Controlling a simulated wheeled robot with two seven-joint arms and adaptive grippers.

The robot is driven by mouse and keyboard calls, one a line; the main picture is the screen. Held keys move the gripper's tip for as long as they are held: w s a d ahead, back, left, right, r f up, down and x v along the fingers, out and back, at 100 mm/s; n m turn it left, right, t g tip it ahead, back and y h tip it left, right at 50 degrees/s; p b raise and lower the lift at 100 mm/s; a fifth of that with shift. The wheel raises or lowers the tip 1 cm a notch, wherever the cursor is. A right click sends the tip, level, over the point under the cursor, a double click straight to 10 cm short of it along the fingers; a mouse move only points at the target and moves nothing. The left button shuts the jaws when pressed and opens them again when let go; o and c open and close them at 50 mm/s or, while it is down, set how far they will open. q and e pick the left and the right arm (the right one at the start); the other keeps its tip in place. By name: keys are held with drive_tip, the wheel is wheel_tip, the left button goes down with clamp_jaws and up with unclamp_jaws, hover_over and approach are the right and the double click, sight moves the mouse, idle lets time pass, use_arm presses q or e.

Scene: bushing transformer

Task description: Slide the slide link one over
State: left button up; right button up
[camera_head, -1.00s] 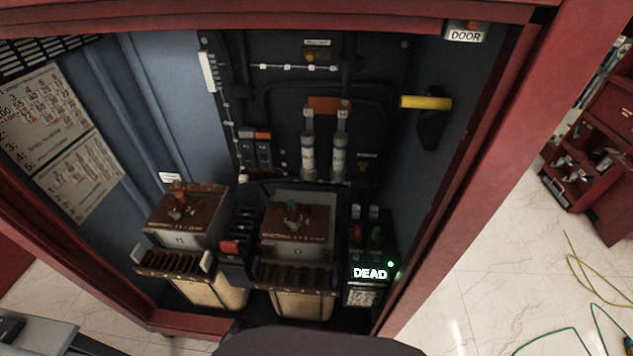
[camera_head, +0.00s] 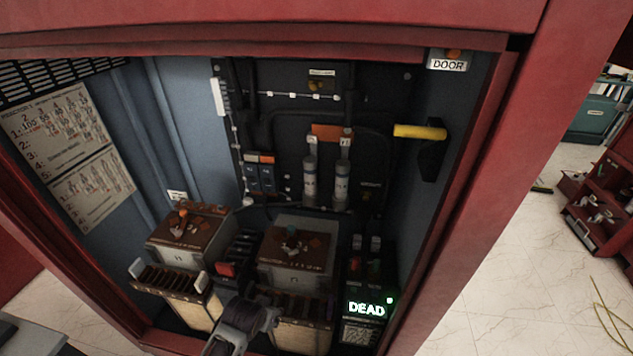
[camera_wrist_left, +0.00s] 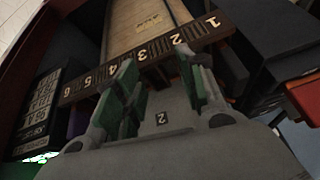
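A dark strip numbered 1 to 6 (camera_wrist_left: 105,80) runs across the left wrist view, in front of a pale box-like body. I cannot clearly pick out the slide link on it. In the head view, the terminal strip (camera_head: 300,305) runs along the front of the right brown-topped unit (camera_head: 298,250). My left gripper (camera_head: 240,318) is near this strip's left end, partly covering it. In the left wrist view my left gripper (camera_wrist_left: 158,85) is open, its green-padded fingers apart near numbers 2 to 4. No object shows between the fingers. My right gripper is not in view.
The red cabinet frame (camera_head: 465,200) surrounds the work area. A second brown-topped unit (camera_head: 185,228) stands to the left. A lit DEAD indicator box (camera_head: 366,309) is close on the right. A yellow handle (camera_head: 420,131) sticks out higher up.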

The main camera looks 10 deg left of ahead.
sight(314, 87)
use_arm(q)
drive_tip(key=w+r+t, duration=0.1)
drive_tip(key=w+r, duration=0.3)
drive_tip(key=w+d+r+t, duration=0.1)
drive_tip(key=w+r+t, duration=0.1)
drive_tip(key=w+r, duration=0.2)
drive_tip(key=w+r+n+t, duration=0.1)
drive_tip(key=w+r+t, duration=0.1)
drive_tip(key=w+r, duration=0.2)
drive_tip(key=shift+w+d+r+y, duration=0.2)
drive_tip(key=shift+w+r+y, duration=0.05)
drive_tip(key=shift+r+y, duration=0.15)
drive_tip(key=w+d+r+t, duration=0.2)
drive_tip(key=w+r+t, duration=0.1)
drive_tip(key=r, duration=0.9)
drive_tip(key=w+d+r+t, duration=0.2)
drive_tip(key=r+t, duration=0.3)
drive_tip(key=r, duration=0.7)
drive_tip(key=w+d+r+t, duration=0.1)
drive_tip(key=w+r+t, duration=0.3)
drive_tip(key=r, duration=0.8)
drive_tip(key=shift+w+d+r+n+h+b, duration=0.25)
drive_tip(key=shift+w+d+n+h+b, duration=0.05)
drive_tip(key=shift+w+d+h+b, duration=0.1)
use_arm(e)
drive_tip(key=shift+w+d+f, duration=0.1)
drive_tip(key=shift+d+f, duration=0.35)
use_arm(q)
drive_tip(key=shift+w, duration=0.15)
